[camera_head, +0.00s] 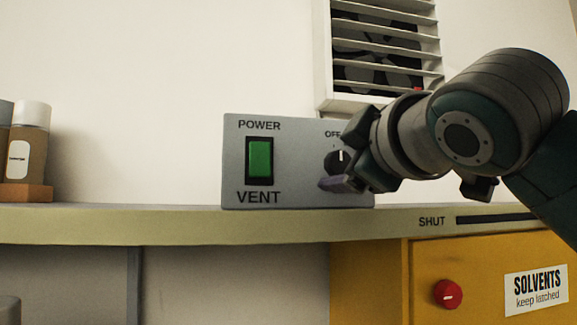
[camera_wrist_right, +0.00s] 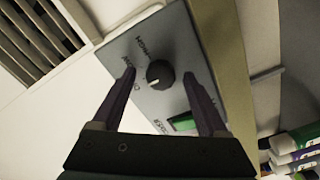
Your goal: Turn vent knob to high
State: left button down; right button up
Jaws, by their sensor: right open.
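The vent knob (camera_head: 340,160) is a round black dial with a white pointer line, on the front of a grey control box (camera_head: 300,180). My right gripper (camera_head: 343,167) is open at the box. In the wrist view its fingertips (camera_wrist_right: 158,76) lie on either side of the knob, with visible gaps. My left gripper is not in view.
A green power switch (camera_head: 260,160) sits left of the knob on the box. The box stands on a shelf (camera_head: 150,225). A louvred vent (camera_head: 385,50) is on the wall above. A yellow solvents cabinet (camera_head: 380,280) is below; bottles (camera_head: 28,140) stand far left.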

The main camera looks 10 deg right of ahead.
jog(key=shift+w, duration=0.3)
jog(key=shift+c, duration=0.3)
grip_shut()
